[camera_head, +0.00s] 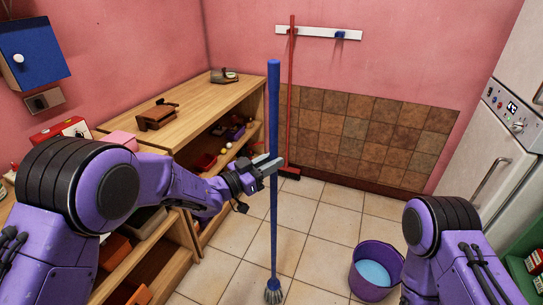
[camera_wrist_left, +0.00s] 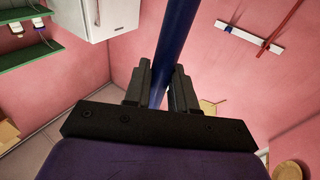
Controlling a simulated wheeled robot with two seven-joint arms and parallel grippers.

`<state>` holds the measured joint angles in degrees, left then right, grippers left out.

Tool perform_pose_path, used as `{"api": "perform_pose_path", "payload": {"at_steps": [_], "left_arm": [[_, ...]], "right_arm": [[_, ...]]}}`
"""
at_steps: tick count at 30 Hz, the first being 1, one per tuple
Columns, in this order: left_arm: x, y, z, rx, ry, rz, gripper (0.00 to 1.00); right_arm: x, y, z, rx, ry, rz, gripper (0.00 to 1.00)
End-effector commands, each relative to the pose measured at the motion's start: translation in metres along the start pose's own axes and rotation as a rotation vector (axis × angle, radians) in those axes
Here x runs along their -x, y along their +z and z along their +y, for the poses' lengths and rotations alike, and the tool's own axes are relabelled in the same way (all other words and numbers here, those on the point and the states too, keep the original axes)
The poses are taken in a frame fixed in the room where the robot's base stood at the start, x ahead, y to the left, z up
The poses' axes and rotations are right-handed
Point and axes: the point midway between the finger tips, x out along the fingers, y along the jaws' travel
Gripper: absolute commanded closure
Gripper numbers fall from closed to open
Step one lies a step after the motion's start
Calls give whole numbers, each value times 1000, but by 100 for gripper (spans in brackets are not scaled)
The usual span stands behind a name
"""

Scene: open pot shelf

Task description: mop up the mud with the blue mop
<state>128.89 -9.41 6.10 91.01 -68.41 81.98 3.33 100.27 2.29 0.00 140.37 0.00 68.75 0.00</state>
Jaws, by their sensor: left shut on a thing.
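The blue mop (camera_head: 274,110) stands nearly upright in the middle of the head view. Its grey strands (camera_head: 273,290) are low over or on the tiled floor; I cannot tell if they touch. My left gripper (camera_head: 267,165) is shut on the mop's handle at about mid-height. In the left wrist view the blue handle (camera_wrist_left: 178,35) runs up between the two dark fingers (camera_wrist_left: 162,88). A purple bucket (camera_head: 375,268) with light blue water stands on the floor to the right of the mop. I see no mud in either view. My right gripper is out of view.
A wooden shelf unit (camera_head: 190,110) with several items runs along the left. A red broom (camera_head: 291,90) stands upright at a white wall rack (camera_head: 318,33). A white fridge (camera_head: 487,150) and a green shelf (camera_head: 520,262) are at the right. The tiles between are clear.

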Motion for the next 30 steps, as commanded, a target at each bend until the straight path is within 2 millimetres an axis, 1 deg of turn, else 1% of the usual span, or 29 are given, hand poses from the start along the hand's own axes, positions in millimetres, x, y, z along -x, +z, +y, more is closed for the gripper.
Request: {"api": "perform_pose_path", "payload": {"at_steps": [1, 9, 16, 27, 30], "left_arm": [[5, 2, 5, 9, 0, -10, 100], [25, -2, 28, 9, 0, -8, 100], [32, -4, 36, 8, 0, -4, 100], [60, -8, 68, 8, -1, -3, 100], [64, -9, 73, 6, -1, -2, 100]], "right_arm": [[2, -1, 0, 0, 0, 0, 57], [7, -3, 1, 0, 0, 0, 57], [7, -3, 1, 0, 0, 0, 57], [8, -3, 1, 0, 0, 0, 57], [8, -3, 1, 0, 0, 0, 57]]}}
